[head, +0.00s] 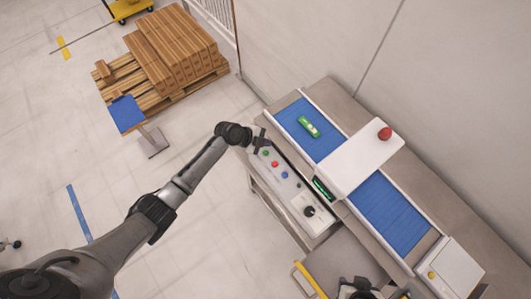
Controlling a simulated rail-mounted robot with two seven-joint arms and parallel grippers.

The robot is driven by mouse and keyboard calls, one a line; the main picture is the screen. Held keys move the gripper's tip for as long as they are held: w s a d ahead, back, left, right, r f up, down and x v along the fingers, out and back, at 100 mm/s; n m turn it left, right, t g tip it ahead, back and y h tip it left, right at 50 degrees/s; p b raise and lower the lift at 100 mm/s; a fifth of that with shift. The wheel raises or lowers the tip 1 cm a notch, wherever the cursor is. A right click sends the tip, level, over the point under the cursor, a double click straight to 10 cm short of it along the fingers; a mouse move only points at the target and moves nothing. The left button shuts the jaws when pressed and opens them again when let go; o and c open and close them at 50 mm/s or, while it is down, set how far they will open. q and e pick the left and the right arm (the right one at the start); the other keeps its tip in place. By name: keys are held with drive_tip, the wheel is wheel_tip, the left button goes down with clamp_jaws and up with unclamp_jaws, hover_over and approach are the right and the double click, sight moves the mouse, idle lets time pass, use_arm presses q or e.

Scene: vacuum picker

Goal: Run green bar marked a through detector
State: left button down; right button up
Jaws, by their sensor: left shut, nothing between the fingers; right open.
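The green bar (308,127) lies on the blue conveyor belt at its upper left part, on the near side of the detector's white hood (348,167). Any mark on the bar is too small to read. My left gripper (259,140) is shut and empty at the upper end of the control panel (291,190), close to the green button (265,153). Whether it touches the button I cannot tell. My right gripper (360,288) shows partly at the bottom edge, open and away from the bar.
A red button (385,134) tops the hood. The blue belt (397,213) continues empty beyond it to a white box (450,268). A small green display (322,188) faces the panel. A pallet of cartons (175,50) and a blue-topped stand (127,114) are at upper left.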

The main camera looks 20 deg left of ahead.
use_arm(q)
drive_tip(key=b, duration=0.3)
hover_over(265, 154)
wheel_tip(265, 154, down, 5)
drive_tip(key=shift+w, duration=0.1)
drive_tip(key=shift+f+b, duration=0.65)
drive_tip(key=shift+b, duration=0.25)
idle(0.9)
drive_tip(key=shift+f+b, duration=0.4)
drive_tip(key=shift+b, duration=0.25)
